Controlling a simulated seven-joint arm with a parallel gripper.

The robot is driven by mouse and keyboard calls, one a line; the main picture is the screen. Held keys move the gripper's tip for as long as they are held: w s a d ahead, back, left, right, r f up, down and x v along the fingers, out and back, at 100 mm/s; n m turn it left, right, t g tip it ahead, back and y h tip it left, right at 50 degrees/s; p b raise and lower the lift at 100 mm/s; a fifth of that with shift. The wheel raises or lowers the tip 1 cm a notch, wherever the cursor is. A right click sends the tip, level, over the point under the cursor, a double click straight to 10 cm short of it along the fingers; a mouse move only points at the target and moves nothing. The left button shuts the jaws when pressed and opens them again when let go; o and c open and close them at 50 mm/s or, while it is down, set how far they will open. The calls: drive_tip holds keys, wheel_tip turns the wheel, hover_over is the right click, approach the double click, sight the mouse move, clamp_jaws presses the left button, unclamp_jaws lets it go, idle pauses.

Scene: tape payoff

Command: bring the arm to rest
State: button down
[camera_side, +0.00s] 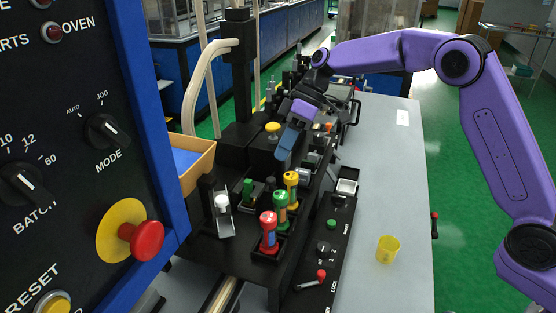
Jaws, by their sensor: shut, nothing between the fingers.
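My purple arm reaches in from the right over the grey table. From this side I cannot tell whether the fingertips touch the machine. A yellow knob (272,127) sits on the machine just left of the gripper.
Red, green and yellow capped posts (269,222) stand in front of the gripper. A black control strip (328,250) with a red-knobbed lever lies along the machine. A yellow cup (387,249) stands on the grey table (400,180), mostly clear. A large control panel (70,150) fills the left.

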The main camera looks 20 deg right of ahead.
drive_tip(key=s+v, duration=0.1)
drive_tip(key=v, duration=0.5)
drive_tip(key=s+d+f+h, duration=0.1)
drive_tip(key=s+h, duration=0.1)
drive_tip(key=s, duration=0.7)
drive_tip(key=s+d+f+h, duration=0.1)
drive_tip(key=s+d+h, duration=0.1)
drive_tip(key=s, duration=0.6)
drive_tip(key=s+d+f+t+h, duration=0.1)
drive_tip(key=s+d+f, duration=0.2)
drive_tip(key=s+d, duration=0.4)
drive_tip(key=s+d+f+t+h, duration=0.1)
drive_tip(key=s+d+f, duration=0.2)
drive_tip(key=s+d, duration=0.5)
drive_tip(key=s, duration=0.6)
drive_tip(key=shift+n, duration=0.4)
